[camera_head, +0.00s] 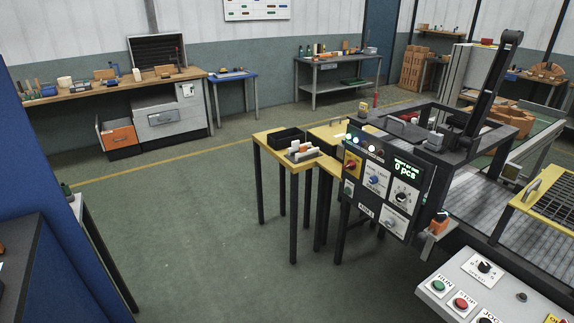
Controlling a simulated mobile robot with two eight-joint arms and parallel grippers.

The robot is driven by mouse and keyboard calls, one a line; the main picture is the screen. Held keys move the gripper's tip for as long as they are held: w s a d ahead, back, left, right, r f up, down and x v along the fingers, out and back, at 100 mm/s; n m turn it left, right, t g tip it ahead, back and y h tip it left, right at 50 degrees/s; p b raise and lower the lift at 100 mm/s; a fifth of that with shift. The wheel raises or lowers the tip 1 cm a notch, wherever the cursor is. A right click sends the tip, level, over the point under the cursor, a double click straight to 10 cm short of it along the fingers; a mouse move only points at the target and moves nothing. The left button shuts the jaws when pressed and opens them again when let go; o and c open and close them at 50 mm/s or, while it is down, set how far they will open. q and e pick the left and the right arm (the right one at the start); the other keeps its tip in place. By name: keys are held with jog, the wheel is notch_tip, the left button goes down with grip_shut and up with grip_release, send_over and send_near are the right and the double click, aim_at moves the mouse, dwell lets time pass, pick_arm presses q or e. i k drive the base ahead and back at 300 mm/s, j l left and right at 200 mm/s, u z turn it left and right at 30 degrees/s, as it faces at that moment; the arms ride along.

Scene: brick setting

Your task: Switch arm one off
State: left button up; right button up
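A dark control panel (383,182) stands at the front of the machine, right of centre. Its display (405,169) reads "0 pcs" in green. A red and yellow rotary switch (352,165), a blue knob (375,180), a black knob (401,197) and a grey knob (392,223) sit on its face. A small label (366,211) at the lower left seems to read "ARM 1"; the switch settings are too small to tell. Several lamps line the panel's top, some lit. Neither of my grippers is in view.
A yellow-topped table (268,141) with a black tray (286,137) stands left of the panel. A sloped console (490,268) with RUN and STOP buttons is at lower right. A blue wall (40,150) and dark counter edge are at left. The middle floor (190,220) is clear.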

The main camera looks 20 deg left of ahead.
aim_at(350, 165)
jog(key=u, duration=0.35)
jog(key=i+j, duration=0.35)
jog(key=i, duration=0.15)
jog(key=i+j+u, duration=0.1)
jog(key=i+j, duration=0.25)
jog(key=i, duration=0.15)
jog(key=i+j, duration=0.3)
jog(key=i, duration=0.25)
jog(key=i+j, duration=0.3)
jog(key=i, duration=0.2)
jog(key=u, duration=0.05)
